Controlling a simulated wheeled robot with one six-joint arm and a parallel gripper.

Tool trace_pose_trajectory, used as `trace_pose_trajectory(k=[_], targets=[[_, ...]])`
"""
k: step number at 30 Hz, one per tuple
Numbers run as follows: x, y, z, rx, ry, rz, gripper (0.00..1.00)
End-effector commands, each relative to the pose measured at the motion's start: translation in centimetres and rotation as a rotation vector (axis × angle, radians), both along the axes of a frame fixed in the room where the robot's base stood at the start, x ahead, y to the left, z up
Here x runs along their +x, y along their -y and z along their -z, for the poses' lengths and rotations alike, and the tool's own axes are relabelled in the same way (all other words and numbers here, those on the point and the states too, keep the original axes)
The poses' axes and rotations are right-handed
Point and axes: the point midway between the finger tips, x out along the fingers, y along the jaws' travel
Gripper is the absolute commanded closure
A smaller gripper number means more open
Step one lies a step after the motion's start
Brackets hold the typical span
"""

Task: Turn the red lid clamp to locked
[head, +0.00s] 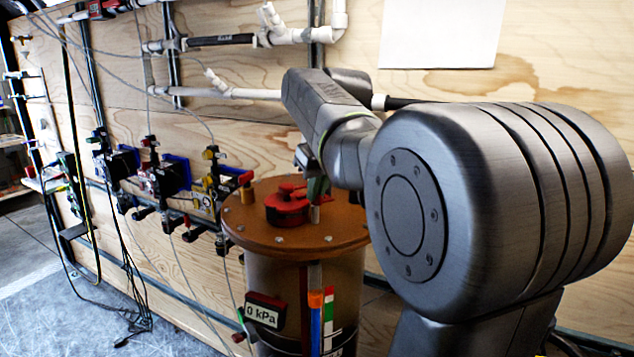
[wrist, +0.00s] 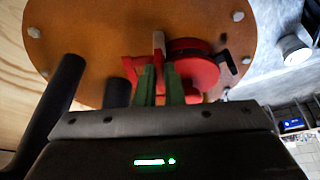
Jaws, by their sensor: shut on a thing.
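The red lid clamp (head: 287,204) sits on the orange-brown round lid (head: 265,235) of an upright tank. It also shows in the wrist view (wrist: 197,70), with a round red body and a red part reaching left to my fingers. My gripper (head: 317,189) is at the right side of the clamp, just above the lid. In the wrist view its two green fingers (wrist: 159,78) are shut on the clamp's red handle part. A pale upright piece (wrist: 158,42) shows just beyond the fingertips. The exact contact is partly hidden by the fingers.
A display reading 0 kPa (head: 264,311) is on the tank's front. Valves with blue bodies (head: 174,174) and hanging cables line the plywood wall at left. White pipes (head: 225,92) run behind. A black handle (wrist: 225,62) sticks out beside the clamp. Floor at lower left is mostly clear.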

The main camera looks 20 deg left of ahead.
Motion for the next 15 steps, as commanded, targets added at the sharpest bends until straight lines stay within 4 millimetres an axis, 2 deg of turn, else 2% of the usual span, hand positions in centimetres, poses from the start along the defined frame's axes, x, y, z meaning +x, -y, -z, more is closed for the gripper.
trace_pose_trajectory(k=[1,15], targets=[[0.1,0.09,-0.48,-0.001,-0.001,-0.034,1.0],[0.42,0.13,-0.35,0.001,0.0,-0.409,1.0]])
